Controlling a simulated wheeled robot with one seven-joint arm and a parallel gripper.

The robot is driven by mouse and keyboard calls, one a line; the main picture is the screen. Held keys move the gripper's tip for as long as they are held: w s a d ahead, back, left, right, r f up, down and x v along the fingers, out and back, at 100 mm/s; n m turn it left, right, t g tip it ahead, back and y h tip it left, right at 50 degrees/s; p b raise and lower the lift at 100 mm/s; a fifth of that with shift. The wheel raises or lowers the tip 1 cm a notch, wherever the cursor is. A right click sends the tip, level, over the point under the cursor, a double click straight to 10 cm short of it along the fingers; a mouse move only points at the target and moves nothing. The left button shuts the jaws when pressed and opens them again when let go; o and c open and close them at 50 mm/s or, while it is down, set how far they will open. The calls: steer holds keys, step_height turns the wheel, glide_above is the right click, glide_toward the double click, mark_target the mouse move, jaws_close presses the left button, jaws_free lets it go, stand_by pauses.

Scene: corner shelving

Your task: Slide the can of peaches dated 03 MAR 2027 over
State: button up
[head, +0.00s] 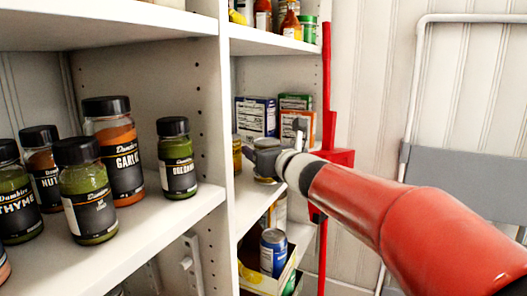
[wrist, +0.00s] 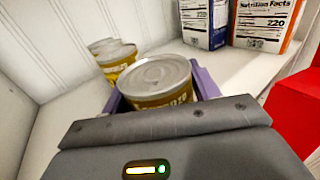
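A can with a silver lid and a yellow-gold label (wrist: 160,82) stands upright on the white shelf, between the purple fingers of my gripper (wrist: 160,97). One finger is at each side of it; I cannot tell whether both press on it. Its printing is too small and partly hidden to read a date. Two more similar cans (wrist: 117,62) stand behind it to the left, near the wall. In the head view, my gripper (head: 268,160) reaches into the middle shelf of the right bay, and a yellow can (head: 237,155) shows just left of it.
Boxes with nutrition labels (wrist: 205,22) stand at the back right of the shelf, also seen in the head view (head: 256,117). A white upright (head: 217,150) borders the bay on the left. Bare shelf (wrist: 240,72) lies right of the gripped-around can. Spice jars (head: 113,150) fill the left bay.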

steer(key=o, duration=0.4)
steer(key=v, duration=0.7)
steer(key=shift+s+d+b, duration=0.25)
steer(key=shift+s+b, duration=0.1)
steer(key=s+d+f+m+h+p, duration=0.1)
steer(key=s+d+f+m+h, duration=0.3)
steer(key=d+m, duration=0.5)
steer(key=s+d+f+m+h, duration=0.2)
steer(key=s+d+m+h, duration=0.3)
steer(key=m, duration=0.8)
steer(key=s+d+f+m+g+h+p, duration=0.1)
steer(key=s+d+f+m+g, duration=0.2)
steer(key=s+f+m+g, duration=0.6)
steer(key=s+f+m, duration=0.6)
steer(key=s+m, duration=0.3)
steer(key=m, duration=0.2)
steer(key=shift+s+f+m, duration=0.2)
steer(key=shift+s+m, duration=0.1)
steer(key=shift+s, duration=0.05)
